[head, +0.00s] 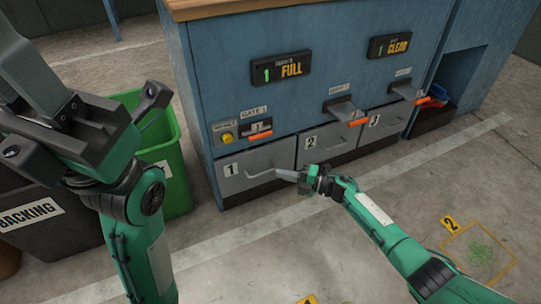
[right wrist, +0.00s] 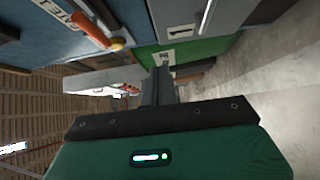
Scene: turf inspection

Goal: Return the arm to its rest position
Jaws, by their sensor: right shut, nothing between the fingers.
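My right arm reaches in from the lower right, and its right gripper (head: 288,175) is in front of the grey drawers of the blue cabinet. The fingers are shut and empty; they also show in the right wrist view (right wrist: 158,86). In the head view the fingertips appear close to the handle of drawer 1 (head: 236,183); whether they touch it I cannot tell. My left arm (head: 150,235) rises at the left, with dark and grey parts near its upper end; its jaw state is unclear.
The blue cabinet (head: 225,75) has signs reading FULL (head: 281,69) and CLEAR (head: 389,45), and orange-tipped levers. A green bin (head: 172,165) and a dark BACKING bin (head: 55,235) stand at the left. Marked turf patch 2 (head: 480,250) lies at the lower right.

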